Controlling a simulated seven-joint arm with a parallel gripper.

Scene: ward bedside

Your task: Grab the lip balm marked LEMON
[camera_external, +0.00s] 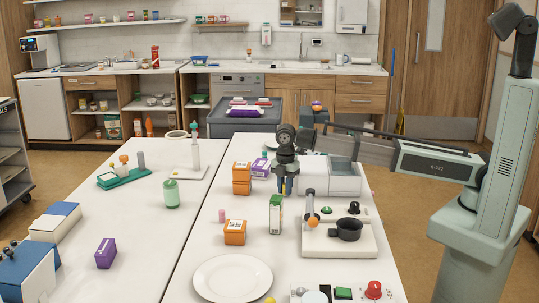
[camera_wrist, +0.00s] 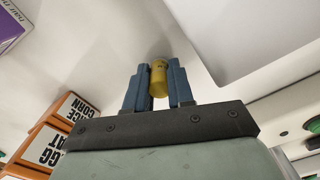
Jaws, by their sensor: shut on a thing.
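A yellow cylinder (camera_wrist: 159,78), likely the lip balm, sits between the two blue fingers of my gripper (camera_wrist: 158,86) in the wrist view. The fingers are shut on its sides. Its small dark print is too blurred to read. In the external view my gripper (camera_external: 286,186) points down over the white table, left of the white bin unit. A bit of yellow shows at its fingertips, and most of the cylinder is hidden there. I cannot tell how far it is above the table.
Stacked orange boxes (camera_external: 242,178) and a purple box (camera_external: 261,167) stand just left of my gripper. The white bin unit (camera_external: 345,184) is close on its right. A green and white carton (camera_external: 276,214) and a board with a black pan (camera_external: 348,229) stand in front.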

